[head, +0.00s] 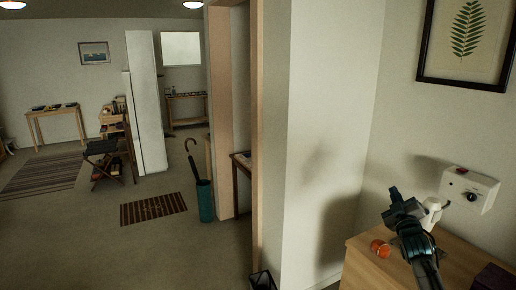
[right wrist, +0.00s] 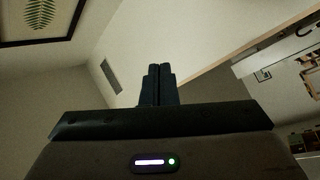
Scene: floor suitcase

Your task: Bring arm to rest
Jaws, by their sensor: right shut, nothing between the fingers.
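My right gripper (head: 397,202) is raised over the wooden cabinet top at the lower right of the head view. In the right wrist view its two dark fingers (right wrist: 158,84) are together, with nothing between them. They point up toward the ceiling and the upper wall. My left gripper is in neither view.
A wooden cabinet (head: 363,262) stands against the right wall with an orange-red round object (head: 380,248) on it. A white wall box (head: 470,189) with a dial is close to my right arm. A framed fern picture (head: 466,40) hangs above. Open floor (head: 165,245) lies to the left.

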